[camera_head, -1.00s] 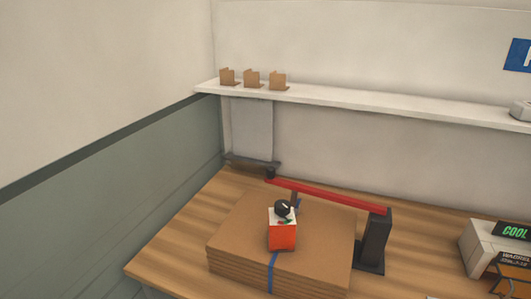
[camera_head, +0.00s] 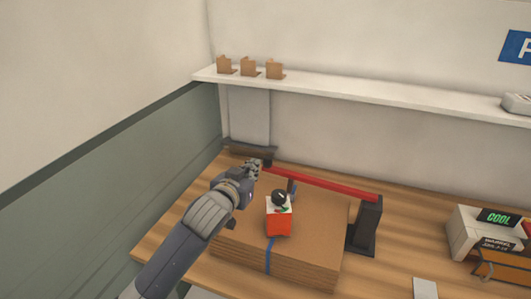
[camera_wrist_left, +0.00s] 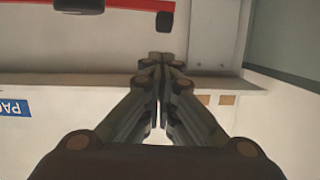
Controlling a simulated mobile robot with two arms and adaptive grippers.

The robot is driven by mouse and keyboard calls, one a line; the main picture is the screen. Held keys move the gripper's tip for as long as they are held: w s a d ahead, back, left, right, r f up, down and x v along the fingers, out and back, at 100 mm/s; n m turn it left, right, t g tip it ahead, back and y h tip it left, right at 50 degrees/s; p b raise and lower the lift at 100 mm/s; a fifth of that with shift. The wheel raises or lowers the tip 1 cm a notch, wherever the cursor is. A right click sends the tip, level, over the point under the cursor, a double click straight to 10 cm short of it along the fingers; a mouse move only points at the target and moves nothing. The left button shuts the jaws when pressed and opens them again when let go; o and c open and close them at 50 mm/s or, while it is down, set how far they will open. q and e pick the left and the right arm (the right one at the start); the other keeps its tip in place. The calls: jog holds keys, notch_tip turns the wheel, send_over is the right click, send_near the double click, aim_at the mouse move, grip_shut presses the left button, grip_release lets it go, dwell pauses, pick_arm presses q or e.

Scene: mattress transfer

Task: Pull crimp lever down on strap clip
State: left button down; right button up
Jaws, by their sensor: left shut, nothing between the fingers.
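The red lever (camera_head: 325,184) runs across the back of the cardboard stack, from a black post (camera_head: 370,222) on the right toward my left gripper. My left gripper (camera_head: 262,164) is shut and empty at the lever's far left end; I cannot tell whether it touches. In the left wrist view its closed fingers (camera_wrist_left: 160,60) point toward the red bar (camera_wrist_left: 115,10), with a dark knob (camera_wrist_left: 165,21) just beyond them. A blue strap (camera_head: 269,254) goes around the cardboard stack (camera_head: 315,240). The strap clip is mostly hidden behind an orange-red box (camera_head: 278,222). My right gripper is not in view.
A white shelf (camera_head: 380,92) with several small cardboard pieces (camera_head: 248,67) runs along the wall. A machine with a green "COOL" display (camera_head: 496,217) stands at the right. Wood table (camera_head: 400,250) is bare between the post and the machine.

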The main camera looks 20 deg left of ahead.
pick_arm(q)
notch_tip(320, 180, up, 3)
jog(key=w, duration=0.2)
jog(key=p, duration=0.4)
send_over(264, 162)
jog(key=s+d, duration=0.1)
notch_tip(264, 162, down, 4)
jog(key=shift+s+f+t, duration=0.2)
jog(key=shift+f+t, duration=0.2)
jog(key=shift+f, duration=0.25)
jog(key=shift+f, duration=0.1)
jog(key=f+b, duration=0.1)
jog(key=f, duration=0.1)
jog(key=a+f+n+b, duration=0.1)
jog(key=shift+f, duration=0.35)
jog(key=shift+h, duration=0.3)
jog(key=shift+f, duration=0.1)
